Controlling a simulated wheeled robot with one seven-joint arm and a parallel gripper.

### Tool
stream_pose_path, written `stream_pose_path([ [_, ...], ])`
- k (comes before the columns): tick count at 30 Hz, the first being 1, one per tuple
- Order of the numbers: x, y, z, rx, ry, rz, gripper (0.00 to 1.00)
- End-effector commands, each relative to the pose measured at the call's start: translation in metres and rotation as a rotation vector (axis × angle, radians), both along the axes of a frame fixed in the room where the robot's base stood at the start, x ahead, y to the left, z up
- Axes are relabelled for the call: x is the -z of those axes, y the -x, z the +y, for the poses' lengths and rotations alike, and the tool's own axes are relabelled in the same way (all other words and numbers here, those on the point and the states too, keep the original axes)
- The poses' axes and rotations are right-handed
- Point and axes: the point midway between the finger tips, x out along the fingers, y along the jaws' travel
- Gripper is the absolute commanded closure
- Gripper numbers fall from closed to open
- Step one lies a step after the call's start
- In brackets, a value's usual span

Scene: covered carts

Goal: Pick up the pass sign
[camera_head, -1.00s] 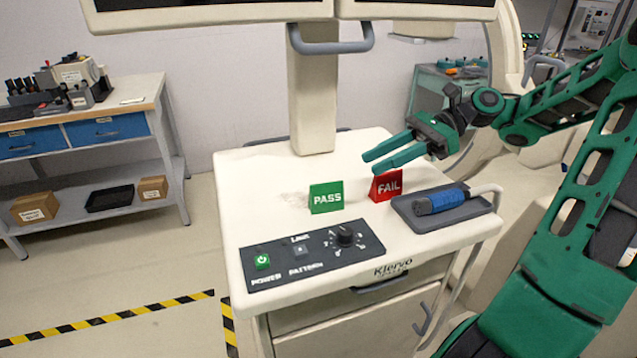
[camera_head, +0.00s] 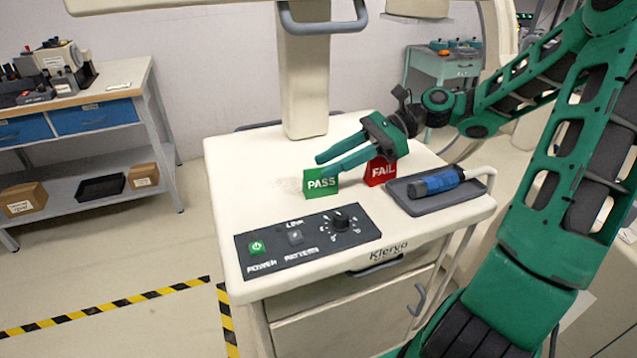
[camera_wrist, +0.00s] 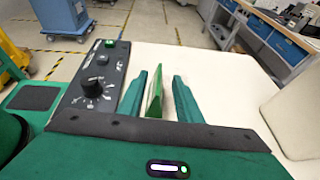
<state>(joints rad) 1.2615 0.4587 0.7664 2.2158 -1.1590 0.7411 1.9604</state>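The green PASS sign (camera_head: 320,184) stands upright on the white cart top (camera_head: 255,150), left of the red FAIL sign (camera_head: 380,170). My gripper (camera_head: 326,167) is open, its green fingers pointing left and reaching to the top of the PASS sign in the head view. In the wrist view the PASS sign (camera_wrist: 155,95) shows edge-on between the two spread fingers (camera_wrist: 160,97), with a gap on both sides. I see no contact with it.
A black control panel (camera_head: 308,242) with a knob lies at the cart's front left. A grey tray (camera_head: 448,202) with a blue-handled tool (camera_head: 437,182) is at the right. A monitor post (camera_head: 305,85) rises behind. The cart's left part is clear.

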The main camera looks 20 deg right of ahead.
Motion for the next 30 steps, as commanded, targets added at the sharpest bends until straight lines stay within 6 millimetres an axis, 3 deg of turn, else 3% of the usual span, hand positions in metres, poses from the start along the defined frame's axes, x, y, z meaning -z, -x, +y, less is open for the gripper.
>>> stream_pose_path([
  [3, 0.0037, -0.0004, 0.0091, -0.002, 0.001, 0.001, 0.68],
  [11, 0.0044, -0.0008, 0.0106, 0.0, 0.001, -0.001, 0.68],
  [15, 0.0043, -0.0008, 0.0104, 0.0, 0.001, 0.0, 1.0],
  [30, 0.0017, -0.001, 0.0103, 0.0, 0.002, 0.0, 1.0],
])
